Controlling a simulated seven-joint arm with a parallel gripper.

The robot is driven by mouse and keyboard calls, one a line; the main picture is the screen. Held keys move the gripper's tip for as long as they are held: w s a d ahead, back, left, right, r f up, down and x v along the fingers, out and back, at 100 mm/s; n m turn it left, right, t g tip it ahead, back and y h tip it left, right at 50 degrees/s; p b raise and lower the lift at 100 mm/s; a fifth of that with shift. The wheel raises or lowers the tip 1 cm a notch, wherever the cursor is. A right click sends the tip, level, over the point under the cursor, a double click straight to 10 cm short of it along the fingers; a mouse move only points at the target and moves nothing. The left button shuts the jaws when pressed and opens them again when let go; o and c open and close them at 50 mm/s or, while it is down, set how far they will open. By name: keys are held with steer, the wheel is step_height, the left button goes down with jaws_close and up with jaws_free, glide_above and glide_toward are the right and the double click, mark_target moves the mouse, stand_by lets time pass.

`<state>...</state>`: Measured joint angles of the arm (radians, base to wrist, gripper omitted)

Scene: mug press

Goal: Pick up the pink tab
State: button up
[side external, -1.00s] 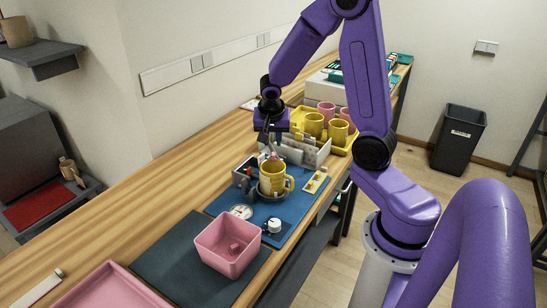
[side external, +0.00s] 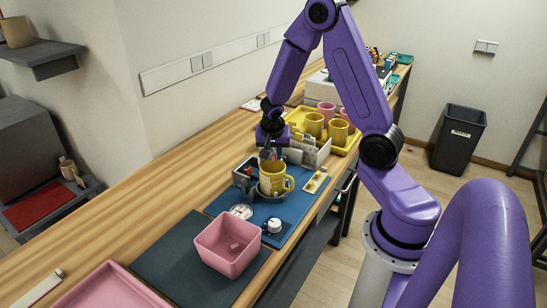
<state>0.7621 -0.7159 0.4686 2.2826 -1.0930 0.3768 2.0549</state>
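A yellow mug (side external: 273,178) stands upright in the grey round holder of the press on the blue mat. My gripper (side external: 269,153) points down just above and behind the mug's rim. A small pinkish bit (side external: 273,155) shows beside its fingertips, partly hidden; I cannot tell whether it is the pink tab or whether the fingers touch it. The finger gap is too small to make out. A small pink piece (side external: 235,246) lies inside the pink bin (side external: 215,253); I cannot tell whether it is a tab.
The blue mat (side external: 225,203) also carries a round dial (side external: 241,212), a white knob (side external: 274,226) and a small yellow block (side external: 316,182). Behind the press stand a grey rack (side external: 308,153) and a yellow tray (side external: 352,143) with yellow and pink mugs.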

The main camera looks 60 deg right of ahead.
jaws_close()
steer(key=shift+r, duration=0.2)
steer(key=shift+r, duration=0.85)
steer(key=s+a+r, duration=0.5)
steer(key=s+r, duration=0.6)
steer(key=s, duration=0.2)
steer(key=shift+a, duration=0.15)
